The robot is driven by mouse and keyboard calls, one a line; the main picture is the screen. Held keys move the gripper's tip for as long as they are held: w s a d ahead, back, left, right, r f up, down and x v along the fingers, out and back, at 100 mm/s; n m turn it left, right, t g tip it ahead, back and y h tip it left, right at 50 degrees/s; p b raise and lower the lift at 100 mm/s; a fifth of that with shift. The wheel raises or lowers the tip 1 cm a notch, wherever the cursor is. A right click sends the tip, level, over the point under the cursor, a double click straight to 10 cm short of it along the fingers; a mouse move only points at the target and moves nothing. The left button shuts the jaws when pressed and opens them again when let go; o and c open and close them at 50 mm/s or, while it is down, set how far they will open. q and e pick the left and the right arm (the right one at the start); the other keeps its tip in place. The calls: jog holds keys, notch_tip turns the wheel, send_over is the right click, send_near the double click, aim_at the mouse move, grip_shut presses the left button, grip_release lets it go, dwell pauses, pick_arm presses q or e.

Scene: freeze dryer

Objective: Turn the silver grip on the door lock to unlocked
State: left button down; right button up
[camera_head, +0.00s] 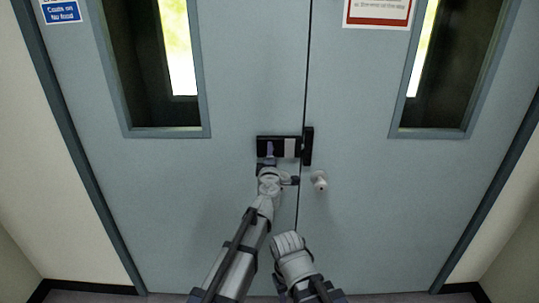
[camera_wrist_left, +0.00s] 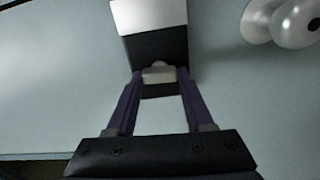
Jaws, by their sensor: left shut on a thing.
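The black door lock (camera_head: 264,146) is mounted across the left door near the seam, with a pale silver plate (camera_head: 290,148) on its face. A black upright piece (camera_head: 308,146) sits at its right end on the seam. My left gripper (camera_head: 269,152) is at the left part of the lock. In the left wrist view, its two dark purple fingers (camera_wrist_left: 160,82) close in on the small silver grip (camera_wrist_left: 160,72) against the black lock body (camera_wrist_left: 157,45). The grip is hidden by the gripper in the head view.
A round silver door knob (camera_head: 319,180) stands out from the right door just below the lock; a knob (camera_wrist_left: 292,22) also shows in the left wrist view. The blue-grey double doors (camera_head: 380,220) have narrow windows and signs above. The door surface around is clear.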

pick_arm(q)
jog(key=shift+n, duration=0.5)
jog(key=shift+c, duration=1.4)
grip_release()
jog(key=shift+s, duration=0.15)
jog(key=s, duration=0.7)
jog(key=shift+s, duration=0.3)
